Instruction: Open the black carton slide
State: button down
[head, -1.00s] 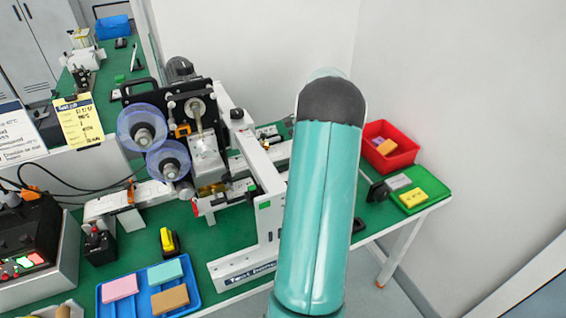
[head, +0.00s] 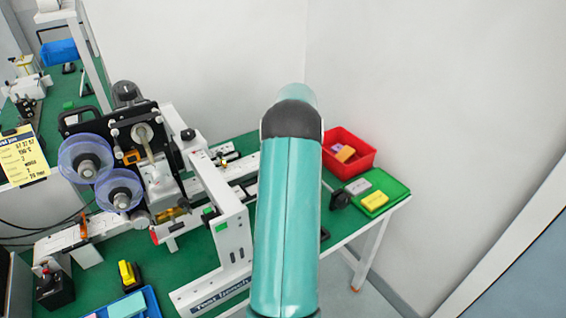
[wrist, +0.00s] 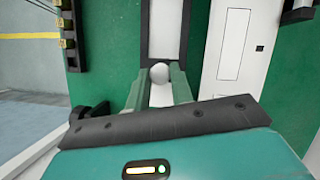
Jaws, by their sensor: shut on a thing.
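In the wrist view a black frame (wrist: 145,47) with a white inner panel (wrist: 165,28) lies on the green tabletop; this looks like the black carton slide. A pale round knob (wrist: 160,72) sits at its near end. My gripper (wrist: 159,84) has its two pale green fingers on either side of this knob and is shut on it. The fingers partly hide the knob's sides. In the head view my teal arm covers the gripper and the slide, so how far the slide is open cannot be told there.
The labelling machine (head: 130,160) with two clear purple reels stands left of my arm. A red bin (head: 365,158) and a green tray (head: 393,188) are at the table's right end. In the wrist view a white rail (wrist: 232,45) runs right of the slide, and a dark strip (wrist: 68,35) lies left.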

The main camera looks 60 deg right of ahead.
jog(key=c, duration=1.2)
grip_release()
jog(key=shift+a, duration=0.1)
jog(key=v, duration=1.3)
jog(key=shift+d+r, duration=0.2)
jog(key=shift+r, duration=0.15)
